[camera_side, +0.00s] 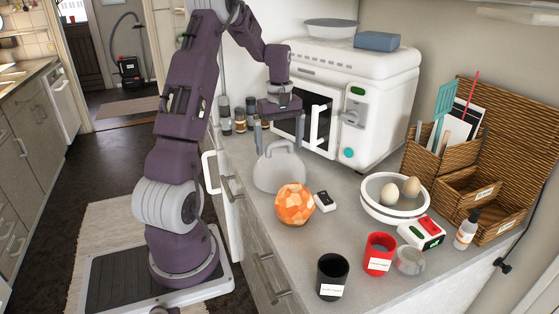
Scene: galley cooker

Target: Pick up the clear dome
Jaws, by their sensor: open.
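The clear dome (279,174), a greyish see-through cover with a loop handle on top, stands upright on the grey counter near its left edge. My gripper (279,143) points down right above it. Its two fingers are spread wide, one on each side of the dome's handle. They look apart from the handle, but I cannot tell their exact depth or whether they touch the dome. Nothing is held.
A faceted orange ball (295,204) and a small black-and-white device (325,201) are close in front. A white microwave (380,95) stands behind. A white bowl (395,208) with eggs, black (332,276) and red (379,254) cups are right. Spice jars (240,120) stand behind the gripper.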

